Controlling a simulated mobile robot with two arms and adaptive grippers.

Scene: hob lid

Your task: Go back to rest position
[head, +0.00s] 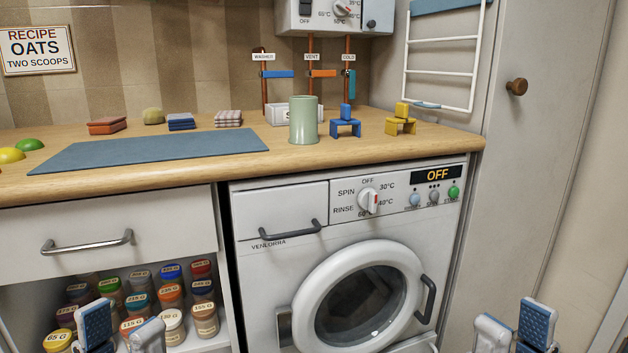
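My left gripper (121,329) shows at the bottom left edge of the head view, in front of the shelf of jars. Its two blue-and-white fingertips are apart, with nothing seen between them. My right gripper (514,331) shows at the bottom right, to the right of the washing machine (285,262). Its fingertips are also apart with nothing seen between them. Both grippers are below the worktop (375,152), and the rest of both arms is out of frame. The washer's round door (304,292) looks closed.
The worktop holds a blue-grey mat (150,150), a green cup (303,122), folded cloths (181,121), a blue stand (345,128) and a yellow stand (401,125). Several jars (172,323) fill the open shelf below the drawer (110,235). A tall cabinet (540,130) stands at right.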

